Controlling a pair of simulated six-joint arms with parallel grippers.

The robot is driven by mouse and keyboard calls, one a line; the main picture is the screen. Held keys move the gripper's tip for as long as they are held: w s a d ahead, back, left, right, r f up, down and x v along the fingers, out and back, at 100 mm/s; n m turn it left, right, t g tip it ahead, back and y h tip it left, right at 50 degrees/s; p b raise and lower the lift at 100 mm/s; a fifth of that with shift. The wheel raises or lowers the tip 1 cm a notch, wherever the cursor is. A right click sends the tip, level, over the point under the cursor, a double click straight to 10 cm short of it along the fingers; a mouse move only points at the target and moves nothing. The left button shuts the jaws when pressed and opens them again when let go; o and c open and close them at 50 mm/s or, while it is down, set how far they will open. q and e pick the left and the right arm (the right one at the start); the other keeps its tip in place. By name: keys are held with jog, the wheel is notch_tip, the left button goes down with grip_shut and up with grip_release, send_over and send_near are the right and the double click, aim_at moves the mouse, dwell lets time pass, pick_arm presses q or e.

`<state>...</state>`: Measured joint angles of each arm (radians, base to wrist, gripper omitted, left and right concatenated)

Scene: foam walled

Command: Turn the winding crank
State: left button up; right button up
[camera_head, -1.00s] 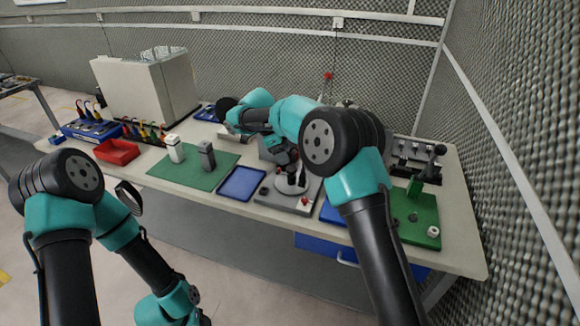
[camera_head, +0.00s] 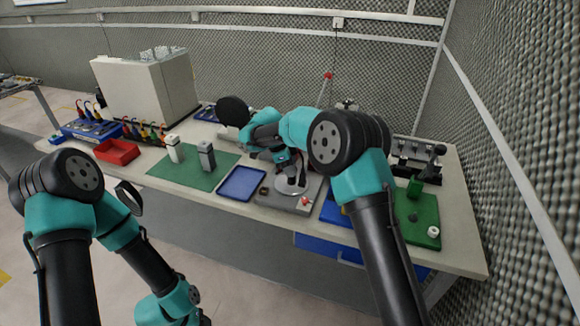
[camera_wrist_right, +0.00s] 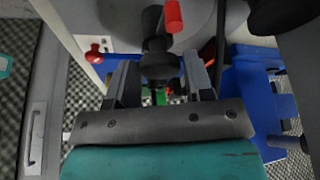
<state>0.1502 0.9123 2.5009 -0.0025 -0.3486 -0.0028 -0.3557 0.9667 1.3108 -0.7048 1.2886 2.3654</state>
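A grey machine base (camera_head: 273,199) with a round pale disc (camera_head: 291,187) stands at the middle front of the bench. My right gripper (camera_head: 291,172) is over the disc, pointing down; its fingertips are too small to make out there. In the right wrist view, my right gripper (camera_wrist_right: 160,82) has its two fingers apart, one on each side of a black upright part (camera_wrist_right: 158,58). A red handle (camera_wrist_right: 174,16) shows just above that part, apparently the crank's. I cannot tell whether the fingers touch the black part. My left gripper is out of view; only my left arm shows.
A blue tray (camera_head: 241,184) lies left of the machine. A green mat (camera_head: 185,178) holds two small upright blocks. A red bin (camera_head: 116,152) is at the left.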

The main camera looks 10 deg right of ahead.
jog(key=c, duration=0.5)
jog(key=shift+n+t, duration=0.3)
jog(key=shift+n, duration=0.5)
